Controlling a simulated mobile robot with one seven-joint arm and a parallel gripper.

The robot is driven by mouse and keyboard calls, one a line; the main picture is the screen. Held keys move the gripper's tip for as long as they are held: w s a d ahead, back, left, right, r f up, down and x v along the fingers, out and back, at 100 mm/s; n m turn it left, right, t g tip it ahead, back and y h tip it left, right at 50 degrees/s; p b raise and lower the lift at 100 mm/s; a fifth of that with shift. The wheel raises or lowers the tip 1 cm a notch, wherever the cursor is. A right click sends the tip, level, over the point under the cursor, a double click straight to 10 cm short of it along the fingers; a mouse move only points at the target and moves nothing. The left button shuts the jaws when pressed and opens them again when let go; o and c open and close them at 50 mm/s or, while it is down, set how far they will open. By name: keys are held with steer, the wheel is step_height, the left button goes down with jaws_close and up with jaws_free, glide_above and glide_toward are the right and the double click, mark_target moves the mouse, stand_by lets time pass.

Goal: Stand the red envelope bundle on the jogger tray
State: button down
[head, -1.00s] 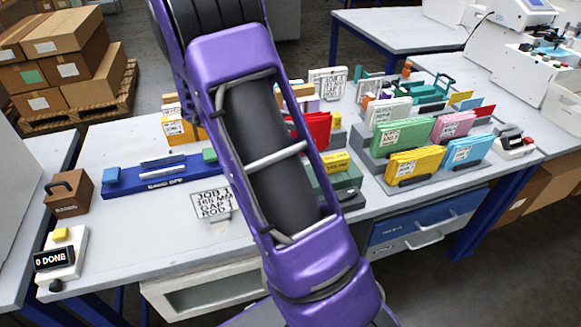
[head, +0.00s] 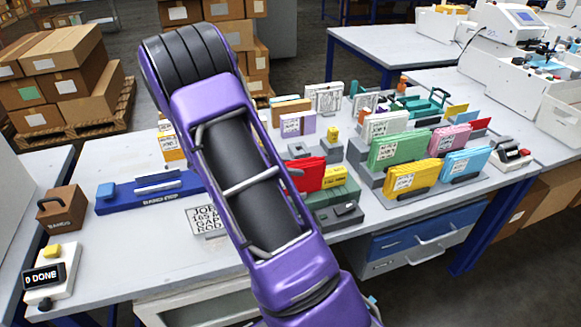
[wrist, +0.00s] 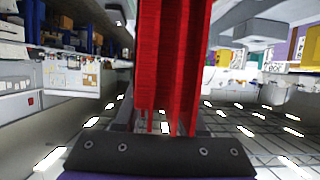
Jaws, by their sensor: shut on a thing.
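In the wrist view my gripper (wrist: 163,118) is shut on the red envelope bundle (wrist: 172,60), which stands tall between the fingers with several layers showing. In the head view the red bundle (head: 309,176) shows just right of my purple arm, and the arm hides its left part and the gripper.
Green (head: 398,149), yellow (head: 412,176), pink (head: 449,139) and blue (head: 465,163) bundles stand in grey holders to the right. A blue banding unit (head: 150,193) and a job card (head: 206,220) lie left of the arm. The table's front left is mostly clear.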

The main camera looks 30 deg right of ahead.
steer(key=shift+c, duration=2.4)
jaws_free()
steer(key=shift+f, duration=0.1)
steer(key=v, duration=1.2)
steer(key=shift+p, duration=0.4)
